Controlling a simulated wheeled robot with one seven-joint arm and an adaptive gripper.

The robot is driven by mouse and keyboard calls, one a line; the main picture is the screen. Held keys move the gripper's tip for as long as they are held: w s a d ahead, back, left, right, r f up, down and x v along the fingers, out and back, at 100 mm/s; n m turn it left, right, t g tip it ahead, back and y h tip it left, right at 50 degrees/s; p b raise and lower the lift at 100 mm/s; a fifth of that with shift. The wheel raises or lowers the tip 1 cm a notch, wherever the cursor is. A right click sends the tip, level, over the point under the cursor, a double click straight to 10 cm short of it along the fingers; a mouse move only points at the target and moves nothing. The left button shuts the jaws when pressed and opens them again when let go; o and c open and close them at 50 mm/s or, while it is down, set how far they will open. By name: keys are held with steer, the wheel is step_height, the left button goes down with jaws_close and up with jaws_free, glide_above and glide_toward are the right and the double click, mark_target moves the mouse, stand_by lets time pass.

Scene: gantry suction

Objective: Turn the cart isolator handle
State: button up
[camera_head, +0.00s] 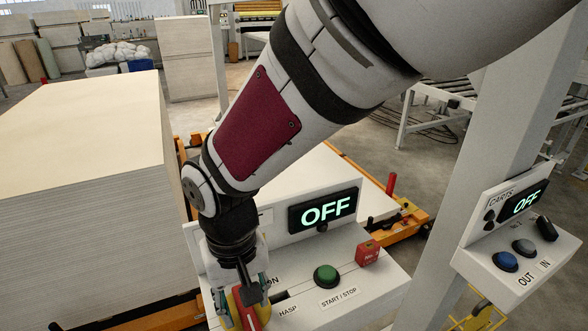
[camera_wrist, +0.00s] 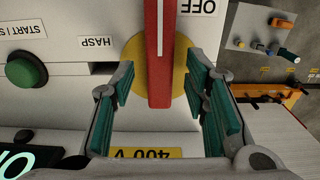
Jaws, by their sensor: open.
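The isolator handle (camera_wrist: 160,55) is a red bar with a pale stripe, set on a round yellow plate (camera_wrist: 185,62) on the white console. In the wrist view it points straight up and down the picture, and the "OFF" label stands beside it. It also shows in the head view (camera_head: 247,312), partly covered by my gripper. My gripper (camera_wrist: 158,90) is open, with one teal-padded finger on each side of the handle. Gaps show between the pads and the bar. The head view shows my gripper (camera_head: 243,298) low over the console's left part.
The console carries a green start/stop button (camera_head: 326,276), a red block (camera_head: 368,252), a hasp slot and a display (camera_head: 323,211) reading OFF. A cart control box (camera_head: 510,240) stands at right, its display also OFF. A tall board stack (camera_head: 90,220) fills the left.

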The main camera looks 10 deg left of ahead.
steer(key=shift+f, duration=0.55)
jaws_close()
